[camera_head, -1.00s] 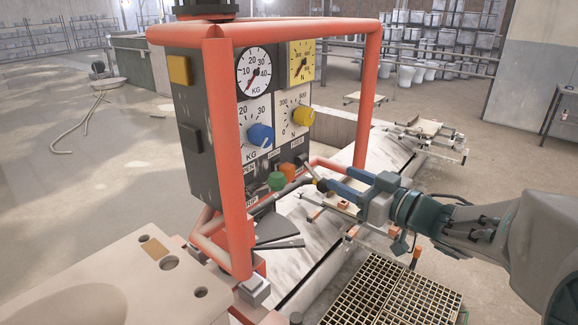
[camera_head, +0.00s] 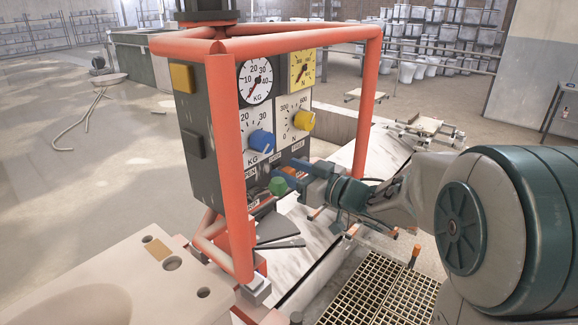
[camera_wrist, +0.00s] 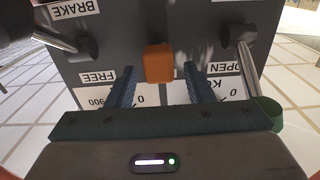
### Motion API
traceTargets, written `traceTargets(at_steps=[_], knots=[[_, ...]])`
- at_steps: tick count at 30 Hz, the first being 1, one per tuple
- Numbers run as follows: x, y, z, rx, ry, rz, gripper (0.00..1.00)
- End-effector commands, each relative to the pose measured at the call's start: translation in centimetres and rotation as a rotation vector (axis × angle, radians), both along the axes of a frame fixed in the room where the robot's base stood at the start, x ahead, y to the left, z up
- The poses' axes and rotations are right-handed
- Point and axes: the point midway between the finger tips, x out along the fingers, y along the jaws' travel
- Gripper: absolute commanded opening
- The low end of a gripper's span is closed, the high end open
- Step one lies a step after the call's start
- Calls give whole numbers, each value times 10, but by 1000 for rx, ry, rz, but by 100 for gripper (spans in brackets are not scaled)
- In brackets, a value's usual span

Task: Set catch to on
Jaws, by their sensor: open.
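The grey control panel (camera_head: 200,130) stands inside a red tubular frame. An orange block (camera_wrist: 158,63) protrudes from it, and in the wrist view lies between my gripper's finger ends. I cannot tell if they touch it. The block also shows in the head view (camera_head: 289,170), partly behind my gripper. My gripper (camera_wrist: 159,74) is open, its two blue fingers either side of the block; it is close to the panel in the head view (camera_head: 299,176). I can read no label saying catch, so I cannot confirm which control it is.
A metal lever (camera_wrist: 58,42) near BRAKE and FREE labels is at left in the wrist view; another lever (camera_wrist: 246,60) near OPEN is at right. A green knob (camera_head: 277,186) sits low on the panel. The red frame (camera_head: 228,170) surrounds the panel.

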Motion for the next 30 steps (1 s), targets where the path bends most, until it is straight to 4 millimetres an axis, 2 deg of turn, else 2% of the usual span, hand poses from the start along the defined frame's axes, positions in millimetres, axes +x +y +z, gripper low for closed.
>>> traceTargets(at_steps=[4, 12, 17, 18, 23, 30], knots=[[5, 7, 0, 0, -1, 0, 47], [6, 7, 0, -1, -1, -1, 47], [6, 7, 0, -1, -1, -1, 3], [6, 7, 0, -1, -1, -1, 0], [5, 7, -3, 0, 0, -1, 0], [5, 7, -30, 0, 1, 0, 0]])
